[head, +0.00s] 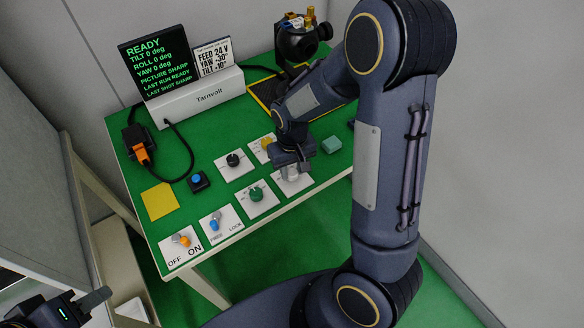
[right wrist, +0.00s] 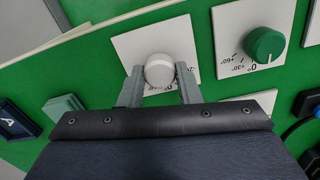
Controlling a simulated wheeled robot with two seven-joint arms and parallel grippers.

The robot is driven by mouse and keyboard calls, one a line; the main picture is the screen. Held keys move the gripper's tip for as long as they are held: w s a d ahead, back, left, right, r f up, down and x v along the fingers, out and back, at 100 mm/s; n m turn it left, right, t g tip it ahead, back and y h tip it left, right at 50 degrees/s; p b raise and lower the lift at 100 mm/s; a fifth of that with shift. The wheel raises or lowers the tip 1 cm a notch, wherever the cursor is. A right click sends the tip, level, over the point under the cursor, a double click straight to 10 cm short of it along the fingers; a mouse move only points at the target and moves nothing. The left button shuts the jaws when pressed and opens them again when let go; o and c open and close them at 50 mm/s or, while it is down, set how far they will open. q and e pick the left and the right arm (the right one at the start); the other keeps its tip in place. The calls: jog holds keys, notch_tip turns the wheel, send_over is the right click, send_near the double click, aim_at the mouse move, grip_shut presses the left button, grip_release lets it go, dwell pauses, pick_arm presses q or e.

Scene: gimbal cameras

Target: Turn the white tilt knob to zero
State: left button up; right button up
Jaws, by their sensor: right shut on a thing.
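The white tilt knob (right wrist: 159,70) sits on a white square plate in the right wrist view; its pointer is not clear and the scale is mostly hidden. In the head view the knob (head: 292,175) shows under my right gripper (head: 292,163). The right gripper's two fingers (right wrist: 160,88) are shut on the knob, one on each side. The screen (head: 157,66) reads READY, with tilt, roll and yaw each at 0 deg. My left gripper (head: 88,303) is at the lower left, away from the table; its opening cannot be made out.
Beside the white knob are a green knob (head: 256,195) and a black knob (head: 233,160). A yellow knob (head: 267,144) is partly hidden by my right arm. Switches (head: 183,240) line the front left. A card (head: 213,59) stands by the screen. A teal block (head: 332,145) lies right.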

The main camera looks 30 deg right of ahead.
aim_at(292, 172)
jog(key=o, duration=1)
jog(key=shift+c, duration=0.2)
notch_tip(292, 172, up, 7)
jog(key=shift+r, duration=0.45)
